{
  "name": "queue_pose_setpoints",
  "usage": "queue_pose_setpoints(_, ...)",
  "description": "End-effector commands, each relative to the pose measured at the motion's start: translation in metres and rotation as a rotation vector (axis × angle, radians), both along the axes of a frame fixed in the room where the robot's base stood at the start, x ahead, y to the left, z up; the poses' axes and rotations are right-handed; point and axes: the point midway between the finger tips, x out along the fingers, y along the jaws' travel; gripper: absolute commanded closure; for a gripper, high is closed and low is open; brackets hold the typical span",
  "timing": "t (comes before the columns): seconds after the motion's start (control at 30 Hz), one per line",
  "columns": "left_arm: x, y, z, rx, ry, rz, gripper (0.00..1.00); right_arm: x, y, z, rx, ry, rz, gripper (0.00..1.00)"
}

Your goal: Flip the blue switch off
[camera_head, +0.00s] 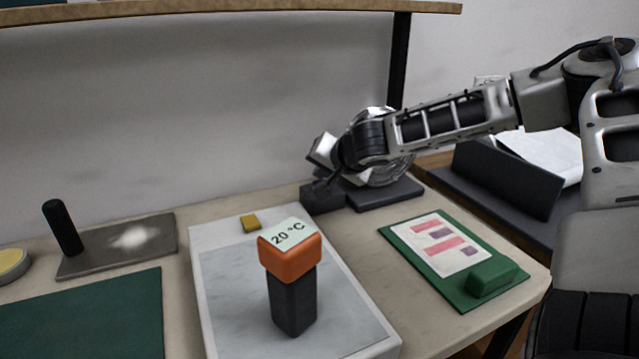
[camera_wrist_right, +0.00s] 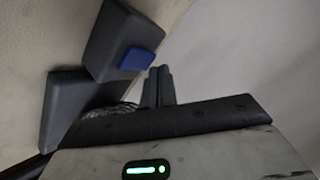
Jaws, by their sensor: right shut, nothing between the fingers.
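In the right wrist view the blue switch (camera_wrist_right: 136,59) is a small blue rocker on the face of a dark grey box (camera_wrist_right: 108,35). My right gripper (camera_wrist_right: 158,76) is shut and empty, its dark fingertips close beside the switch. I cannot tell whether they touch it. In the head view my right gripper (camera_head: 324,182) reaches in from the right, over the dark box (camera_head: 318,202) at the back of the table. The switch is hidden there. Its on or off position is unclear. My left gripper is not in view.
A dark base (camera_head: 395,193) with a silver round part stands right of the box. In front are a white tray (camera_head: 217,293), an orange-topped dark block (camera_head: 292,290) and a green board (camera_head: 415,258). A shelf (camera_head: 230,8) runs overhead; a wall is behind.

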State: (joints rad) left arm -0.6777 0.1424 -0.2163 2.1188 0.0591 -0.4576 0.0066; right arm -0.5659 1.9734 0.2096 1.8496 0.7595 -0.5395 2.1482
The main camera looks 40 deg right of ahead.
Motion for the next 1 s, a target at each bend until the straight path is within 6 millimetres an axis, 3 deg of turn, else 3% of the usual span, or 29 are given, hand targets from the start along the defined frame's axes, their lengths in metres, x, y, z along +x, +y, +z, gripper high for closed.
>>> queue_pose_setpoints(1.0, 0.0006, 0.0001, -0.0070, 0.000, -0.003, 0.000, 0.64, 0.0006, -0.0003, -0.0064, 0.000, 0.000, 0.000, 1.00)
